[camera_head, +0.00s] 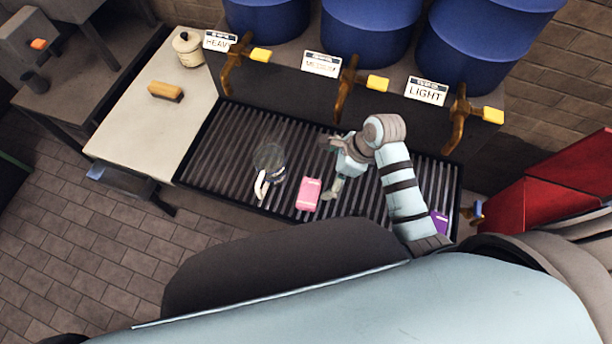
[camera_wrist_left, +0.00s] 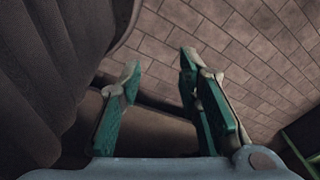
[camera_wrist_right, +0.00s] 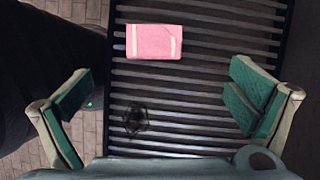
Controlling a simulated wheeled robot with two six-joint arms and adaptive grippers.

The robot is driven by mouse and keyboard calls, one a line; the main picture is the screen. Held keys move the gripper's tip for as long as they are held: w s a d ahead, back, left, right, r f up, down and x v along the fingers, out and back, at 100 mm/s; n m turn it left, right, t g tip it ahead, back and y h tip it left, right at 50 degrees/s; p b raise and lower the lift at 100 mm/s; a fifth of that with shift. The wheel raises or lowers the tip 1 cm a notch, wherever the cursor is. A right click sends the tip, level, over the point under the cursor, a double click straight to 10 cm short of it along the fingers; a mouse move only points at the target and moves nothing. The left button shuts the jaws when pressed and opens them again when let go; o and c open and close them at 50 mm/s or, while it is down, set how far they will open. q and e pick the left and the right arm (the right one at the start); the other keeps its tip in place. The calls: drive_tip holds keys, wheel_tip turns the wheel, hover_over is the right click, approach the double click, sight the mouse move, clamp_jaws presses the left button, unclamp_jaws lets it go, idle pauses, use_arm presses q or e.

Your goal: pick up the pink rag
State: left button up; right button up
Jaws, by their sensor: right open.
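The pink rag (camera_head: 309,194) is a folded block with pale bands, lying on the slatted metal rack. It also shows in the right wrist view (camera_wrist_right: 154,41), near the top middle and fully in sight. My right gripper (camera_head: 328,168) is open and empty above the rack, just right of the rag in the head view.
A dark glass jug (camera_head: 269,157) with a white handle is left of the rag. A purple item (camera_head: 440,222) is partly behind my right arm. A brush (camera_head: 166,91) and a cream pot (camera_head: 188,49) stand on the left counter. Brass taps (camera_head: 345,88) overhang the rack's back edge.

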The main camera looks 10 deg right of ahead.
drive_tip(key=x, duration=0.2)
drive_tip(key=s+b+x, duration=0.1)
drive_tip(key=x, duration=0.4)
drive_tip(key=shift+s+f+b, duration=0.3)
drive_tip(key=x, duration=0.2)
drive_tip(key=b+x, duration=0.1)
drive_tip(key=x, duration=0.1)
drive_tip(key=b+x, duration=0.1)
drive_tip(key=x, duration=0.1)
drive_tip(key=shift+w+a, duration=0.1)
drive_tip(key=shift+w, duration=0.25)
drive_tip(key=shift+s+r, duration=0.1)
drive_tip(key=shift+r, duration=0.1)
drive_tip(key=shift+c, duration=0.4)
use_arm(q)
drive_tip(key=s+f, duration=0.1)
drive_tip(key=f, duration=0.2)
drive_tip(key=shift+s+f, duration=0.1)
drive_tip(key=shift+s, duration=0.3)
use_arm(e)
drive_tip(key=c, duration=1.1)
wheel_tip(320, 180, up, 9)
drive_tip(key=p, duration=0.4)
use_arm(q)
wheel_tip(320, 180, up, 3)
drive_tip(key=shift+b, duration=0.3)
use_arm(e)
wheel_tip(320, 180, up, 11)
hover_over(309, 192)
drive_tip(key=shift+s+d, duration=0.2)
